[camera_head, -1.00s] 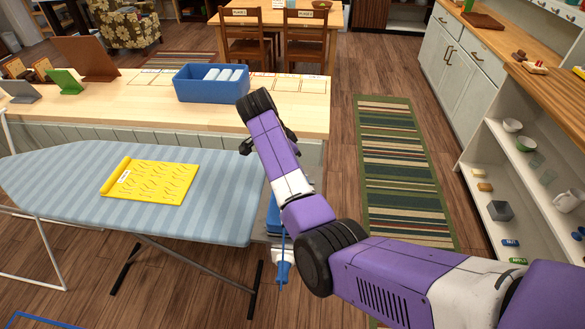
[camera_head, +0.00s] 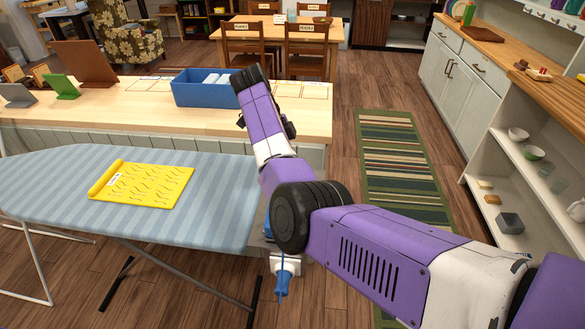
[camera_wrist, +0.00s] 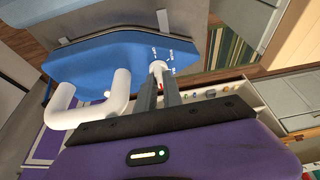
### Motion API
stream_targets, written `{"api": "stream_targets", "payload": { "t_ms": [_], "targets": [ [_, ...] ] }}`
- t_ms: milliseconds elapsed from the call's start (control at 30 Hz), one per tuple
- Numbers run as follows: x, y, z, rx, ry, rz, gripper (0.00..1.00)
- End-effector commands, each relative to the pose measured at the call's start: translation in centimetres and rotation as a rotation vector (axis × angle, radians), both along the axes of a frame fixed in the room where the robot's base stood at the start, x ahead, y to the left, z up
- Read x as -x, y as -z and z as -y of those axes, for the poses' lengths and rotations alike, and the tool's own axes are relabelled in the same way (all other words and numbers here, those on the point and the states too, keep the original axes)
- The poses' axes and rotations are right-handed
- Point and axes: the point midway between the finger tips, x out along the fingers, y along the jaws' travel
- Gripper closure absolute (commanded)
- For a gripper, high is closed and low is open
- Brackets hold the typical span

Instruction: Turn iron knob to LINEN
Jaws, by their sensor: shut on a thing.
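The iron (camera_wrist: 110,62) is blue with a white looped handle (camera_wrist: 95,108) in the wrist view. Its white knob (camera_wrist: 157,69) has a red mark and sits beside small white labels (camera_wrist: 160,54) too small to read. My gripper (camera_wrist: 160,84) has its two grey fingers closed around the knob. The fingers hide part of the knob, so I cannot tell which label it points to. In the head view my arm hides most of the iron and my gripper, at the right end of the striped ironing board (camera_head: 215,215).
A yellow patterned cloth (camera_head: 140,184) lies on the board. Behind it is a wooden counter (camera_head: 120,112) with a blue bin (camera_head: 205,92). A white socket box with a blue plug (camera_head: 284,280) is below my arm. A striped rug (camera_head: 395,160) and shelves (camera_head: 510,190) are on the right.

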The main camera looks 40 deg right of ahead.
Motion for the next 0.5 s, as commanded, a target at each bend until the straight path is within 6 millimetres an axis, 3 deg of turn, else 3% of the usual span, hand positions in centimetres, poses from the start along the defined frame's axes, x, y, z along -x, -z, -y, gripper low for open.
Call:
{"api": "stream_targets", "payload": {
  "t_ms": [500],
  "targets": [
    [-0.01, -0.01, 0.02, 0.0, 0.035, 0.001, 1.0]
  ]
}}
